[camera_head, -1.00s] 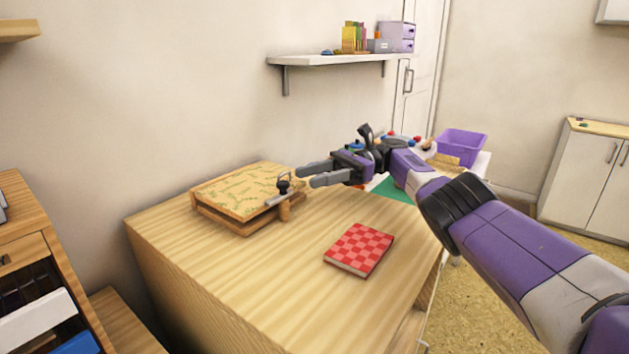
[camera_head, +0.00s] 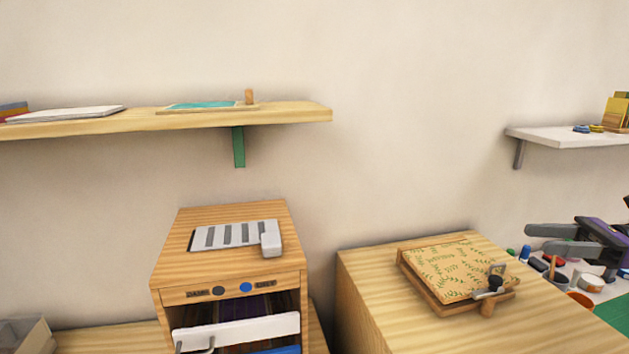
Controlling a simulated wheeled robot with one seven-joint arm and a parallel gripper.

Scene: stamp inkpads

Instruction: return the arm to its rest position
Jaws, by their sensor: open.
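My gripper (camera_head: 548,238) is at the right edge of the head view, with two grey fingers pointing left. The fingers are apart with nothing between them. It is above the area right of the wooden cabinet (camera_head: 372,318), near several small items. My arm behind it is mostly cut off by the picture edge.
A wooden board with a green leaf pattern (camera_head: 448,268) and a black-knobbed clamp lies on the cabinet. Left stands a wooden unit (camera_head: 172,262) with a grey slotted tray (camera_head: 222,236) on top. A wooden shelf (camera_head: 290,113) and a white shelf (camera_head: 560,137) are on the wall.

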